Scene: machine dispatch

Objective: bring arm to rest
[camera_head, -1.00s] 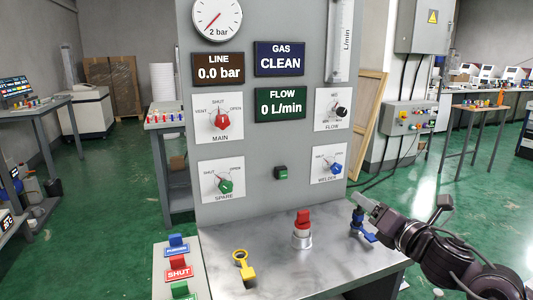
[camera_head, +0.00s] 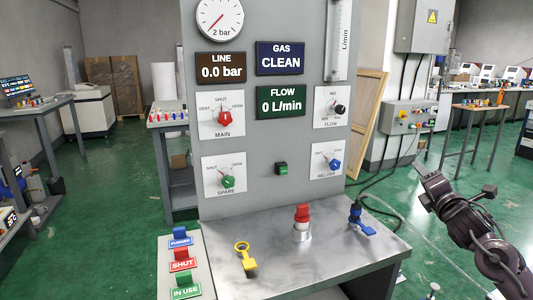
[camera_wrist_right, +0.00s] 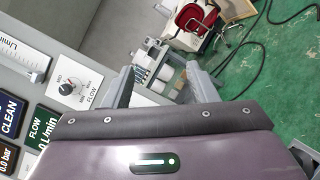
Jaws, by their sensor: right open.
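My right gripper (camera_head: 428,183) is at the right of the head view, beyond the bench's right edge and raised clear of it. In the right wrist view its two fingers (camera_wrist_right: 158,88) stand apart with nothing between them. My left gripper is in neither view. The grey gas panel (camera_head: 262,140) stands upright behind the metal bench top (camera_head: 330,255). On the bench are a yellow key-like piece (camera_head: 245,256), a red-topped knob on a silver base (camera_head: 302,224) and a blue valve piece with a cable (camera_head: 360,220).
Tags reading SHUT (camera_head: 182,262) and IN USE (camera_head: 186,286) stand on a rack at the bench's left. A grey control box (camera_head: 408,118) is on the wall behind. A red chair (camera_wrist_right: 195,18) shows in the right wrist view.

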